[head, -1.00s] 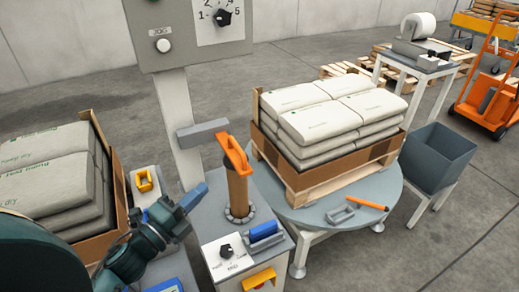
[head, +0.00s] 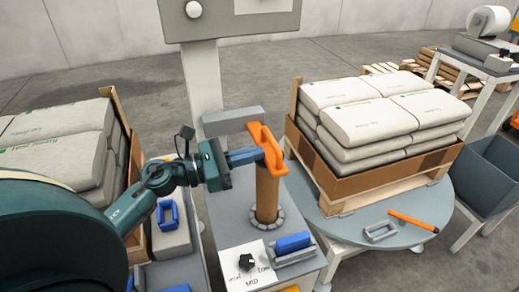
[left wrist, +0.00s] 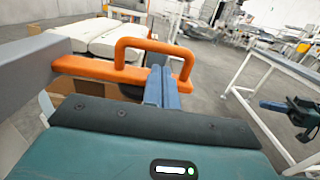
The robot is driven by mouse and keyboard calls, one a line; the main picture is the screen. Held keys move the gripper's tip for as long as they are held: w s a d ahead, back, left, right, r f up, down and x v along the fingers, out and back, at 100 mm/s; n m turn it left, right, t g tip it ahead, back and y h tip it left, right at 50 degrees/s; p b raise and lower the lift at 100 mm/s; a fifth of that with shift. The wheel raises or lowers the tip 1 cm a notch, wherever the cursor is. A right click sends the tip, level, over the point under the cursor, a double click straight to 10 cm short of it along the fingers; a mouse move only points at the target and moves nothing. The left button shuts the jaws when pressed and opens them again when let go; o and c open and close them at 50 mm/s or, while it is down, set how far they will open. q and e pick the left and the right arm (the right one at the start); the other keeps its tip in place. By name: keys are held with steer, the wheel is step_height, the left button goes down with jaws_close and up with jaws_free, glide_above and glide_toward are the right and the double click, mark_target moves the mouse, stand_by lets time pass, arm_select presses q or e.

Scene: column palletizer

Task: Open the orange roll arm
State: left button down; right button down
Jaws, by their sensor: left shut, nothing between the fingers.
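The orange roll arm (head: 268,146) sits at the top of a brown roll (head: 268,195), which stands upright on a grey cabinet. In the left wrist view its looped orange handle (left wrist: 150,45) rises from a flat orange bar that joins a grey block at the left. My left gripper (head: 256,154) is shut and empty, its blue fingers pointing right at the orange arm. In the left wrist view the fingertips (left wrist: 161,72) are right at the handle's lower opening; I cannot tell whether they touch it. My right gripper is not seen in the head view.
A grey bar (head: 232,114) stands beside the roll arm, near the post. A knob panel (head: 247,265) and a blue block (head: 293,242) are on the cabinet.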

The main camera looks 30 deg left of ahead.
arm_select(q)
steer(key=shift+x, duration=1)
steer(key=shift+r, duration=0.1)
